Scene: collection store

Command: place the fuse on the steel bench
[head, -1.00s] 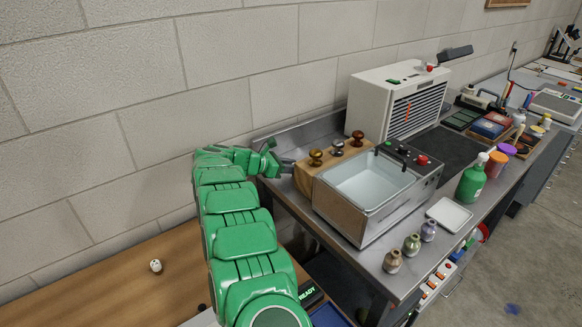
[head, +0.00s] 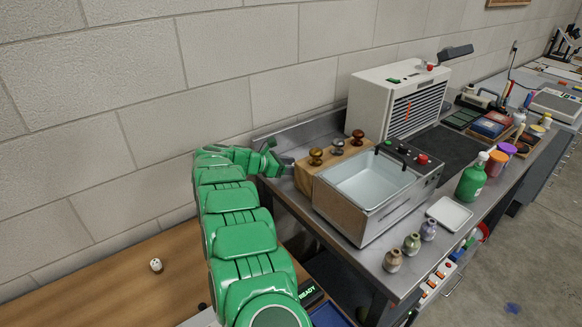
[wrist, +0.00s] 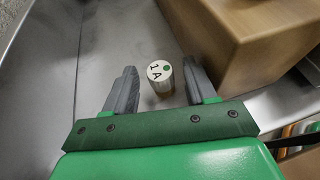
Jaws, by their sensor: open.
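The fuse (wrist: 161,76) is a short pale cylinder marked "1A" with a green dot on its top. In the wrist view it stands upright on the steel bench (wrist: 75,70), close to the wooden block. My gripper (wrist: 159,85) is open, with one grey finger on each side of the fuse and a small gap seen on both sides. In the head view my gripper (head: 277,163) is at the left back corner of the steel bench (head: 372,262), and I cannot make out the fuse there.
A wooden block (head: 303,178) with several knobs stands right of my gripper, beside a water basin (head: 345,215). The wall (head: 150,90) is close behind. Small bottles (head: 411,243) stand at the front edge. A small white object (head: 156,265) sits on the wooden table (head: 100,290) at left.

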